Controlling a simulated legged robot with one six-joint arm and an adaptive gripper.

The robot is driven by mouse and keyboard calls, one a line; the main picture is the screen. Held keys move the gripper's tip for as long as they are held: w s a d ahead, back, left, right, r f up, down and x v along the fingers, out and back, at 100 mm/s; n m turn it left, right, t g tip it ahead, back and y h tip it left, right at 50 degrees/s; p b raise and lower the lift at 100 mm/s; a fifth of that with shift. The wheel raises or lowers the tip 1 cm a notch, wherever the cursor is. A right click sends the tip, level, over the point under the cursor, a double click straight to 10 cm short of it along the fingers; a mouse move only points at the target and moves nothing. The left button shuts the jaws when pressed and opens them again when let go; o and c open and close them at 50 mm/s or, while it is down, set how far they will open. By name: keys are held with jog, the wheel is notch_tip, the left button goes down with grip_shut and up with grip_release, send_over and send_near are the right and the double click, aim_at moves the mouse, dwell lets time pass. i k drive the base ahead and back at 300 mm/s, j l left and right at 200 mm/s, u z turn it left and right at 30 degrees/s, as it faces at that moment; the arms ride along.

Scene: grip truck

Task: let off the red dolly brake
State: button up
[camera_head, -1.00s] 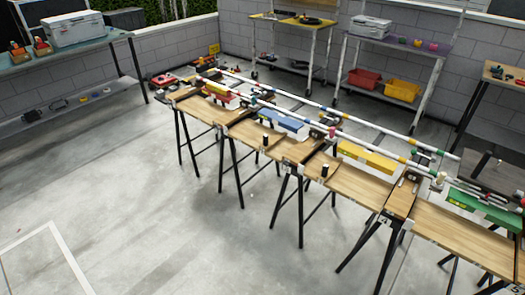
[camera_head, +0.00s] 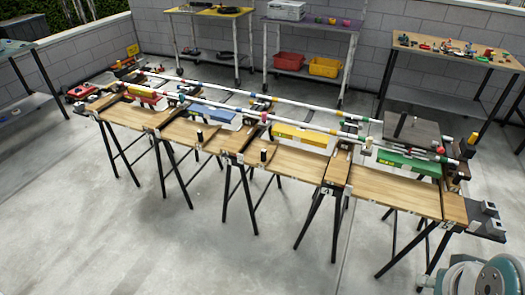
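A long row of wooden-topped trestle benches (camera_head: 290,161) runs across the view, with striped pipes (camera_head: 250,97) along its back. Red (camera_head: 143,96), blue (camera_head: 212,112), yellow (camera_head: 300,136) and green (camera_head: 408,163) blocks sit in line behind the planks. The red one is at the far left end. I cannot tell which part is a dolly brake or how it is set. Short dark upright pegs (camera_head: 263,156) stand on the planks. A teal and grey rounded part of my arm shows at the bottom right; my gripper's fingers are not in view.
A table with small coloured parts (camera_head: 455,50) stands at the back right. Shelves with red (camera_head: 289,61) and yellow bins (camera_head: 325,67) stand along the block wall. A red item (camera_head: 82,92) lies at the far left. The concrete floor (camera_head: 130,235) in front is open.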

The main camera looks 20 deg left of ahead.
aim_at(441, 150)
jog(key=k+j+z, duration=0.5)
jog(key=k, duration=0.4)
jog(key=i+j, duration=0.1)
jog(key=i, duration=0.5)
jog(key=i+j, duration=0.1)
jog(key=i, duration=0.5)
jog(key=i+j+z, duration=0.1)
jog(key=i, duration=0.55)
